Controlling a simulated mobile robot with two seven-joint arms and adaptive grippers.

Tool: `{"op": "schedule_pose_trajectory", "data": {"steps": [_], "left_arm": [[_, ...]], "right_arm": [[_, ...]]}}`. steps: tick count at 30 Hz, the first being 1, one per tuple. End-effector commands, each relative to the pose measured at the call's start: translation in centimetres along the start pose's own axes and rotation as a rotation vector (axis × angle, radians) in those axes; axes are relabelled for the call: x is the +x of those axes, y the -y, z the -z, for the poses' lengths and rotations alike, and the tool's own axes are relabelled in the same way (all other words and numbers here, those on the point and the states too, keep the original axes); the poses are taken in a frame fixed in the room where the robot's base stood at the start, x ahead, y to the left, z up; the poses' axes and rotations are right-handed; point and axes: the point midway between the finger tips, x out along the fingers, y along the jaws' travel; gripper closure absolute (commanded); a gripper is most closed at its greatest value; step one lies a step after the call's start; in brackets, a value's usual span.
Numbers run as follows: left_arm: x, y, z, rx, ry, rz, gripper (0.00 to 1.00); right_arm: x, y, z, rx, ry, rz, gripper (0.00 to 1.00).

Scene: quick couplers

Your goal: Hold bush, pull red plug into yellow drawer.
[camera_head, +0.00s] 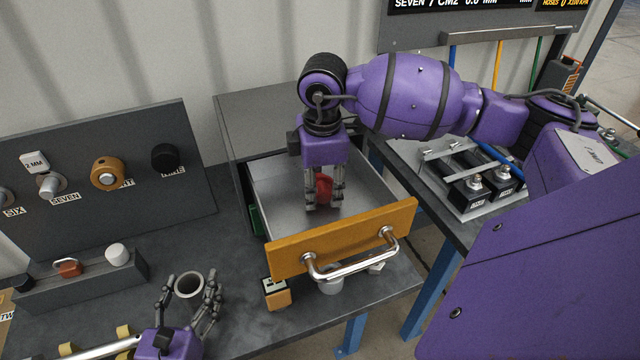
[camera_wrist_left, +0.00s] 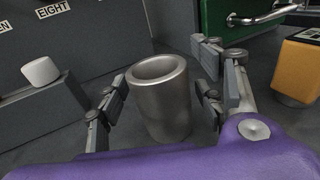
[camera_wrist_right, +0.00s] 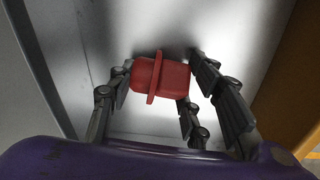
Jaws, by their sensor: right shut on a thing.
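The red plug (camera_head: 323,188) is between the fingers of my right gripper (camera_head: 323,203), inside the open yellow drawer (camera_head: 340,242). In the right wrist view the red plug (camera_wrist_right: 165,76) lies across the fingertips above the bare metal drawer floor, its flange upright in the picture; the gap to the floor is hard to judge. The bush (camera_head: 188,285) is a grey metal cylinder upright on the bench. My left gripper (camera_head: 186,290) is open around it. In the left wrist view the bush (camera_wrist_left: 160,100) stands between the fingers, with gaps showing on both sides.
A labelled panel (camera_head: 110,160) with knobs stands at the back left, with a low block (camera_head: 85,275) holding small plugs before it. A yellow block (camera_head: 276,292) stands right of the bush. The drawer's handle (camera_head: 355,265) juts over the bench. A second table with fittings (camera_head: 480,185) is at right.

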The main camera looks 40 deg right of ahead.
Motion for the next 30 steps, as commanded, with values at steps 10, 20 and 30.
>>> {"op": "schedule_pose_trajectory", "data": {"steps": [10, 20, 30], "left_arm": [[0.0, 0.0, 0.0, 0.001, 0.0, -0.001, 0.3], [-1.4, 0.0, 0.0, 0.001, -0.001, 0.0, 0.3], [-1.8, 0.0, 0.0, 0.001, 0.0, 0.0, 0.3]], "right_arm": [[0.0, 0.0, 0.0, 0.0, 0.0, 0.0, 0.79], [0.0, 0.0, 0.0, 0.0, 0.0, 0.0, 0.79], [0.0, 0.0, 0.0, 0.0, 0.0, 0.0, 0.79]]}}
